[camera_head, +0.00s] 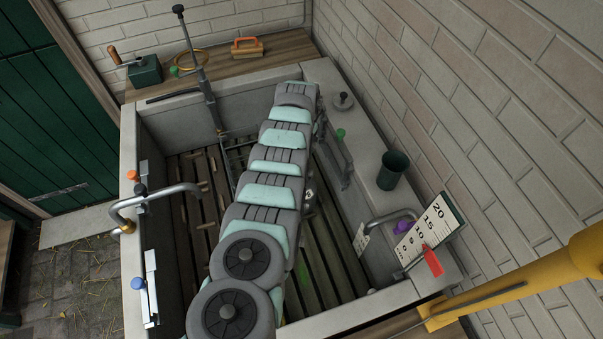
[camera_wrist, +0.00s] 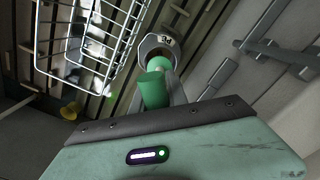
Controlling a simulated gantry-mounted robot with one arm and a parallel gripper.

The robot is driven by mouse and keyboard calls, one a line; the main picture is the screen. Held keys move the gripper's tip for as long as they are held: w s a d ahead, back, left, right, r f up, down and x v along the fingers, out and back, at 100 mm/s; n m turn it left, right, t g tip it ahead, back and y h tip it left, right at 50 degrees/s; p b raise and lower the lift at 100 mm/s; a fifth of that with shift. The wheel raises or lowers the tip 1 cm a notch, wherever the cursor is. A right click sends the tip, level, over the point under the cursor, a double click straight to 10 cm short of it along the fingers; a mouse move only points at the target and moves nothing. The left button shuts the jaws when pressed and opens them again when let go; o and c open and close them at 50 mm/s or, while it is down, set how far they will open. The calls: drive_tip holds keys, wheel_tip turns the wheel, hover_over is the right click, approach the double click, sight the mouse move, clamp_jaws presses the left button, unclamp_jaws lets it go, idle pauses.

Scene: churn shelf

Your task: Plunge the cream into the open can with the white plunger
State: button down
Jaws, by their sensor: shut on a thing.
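In the wrist view my gripper (camera_wrist: 158,98) is shut on a green handle (camera_wrist: 154,89). I cannot tell whether the held tool's lower end is inside the can, and no white plunger head shows clearly. I cannot see the cream clearly. In the head view my arm hides the gripper, and only a small numbered label shows beside it.
A wire rack (camera_wrist: 88,45) is left of the can, over the slatted floor of the stone trough (camera_head: 133,215). A bent pipe (camera_head: 150,194) crosses the left wall.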

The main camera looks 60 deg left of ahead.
drive_tip(key=shift+f, duration=0.15)
wheel_tip(320, 180, down, 6)
drive_tip(key=b, duration=0.6)
idle(0.4)
wheel_tip(320, 180, up, 6)
drive_tip(key=p, duration=0.5)
drive_tip(key=shift+p, duration=0.4)
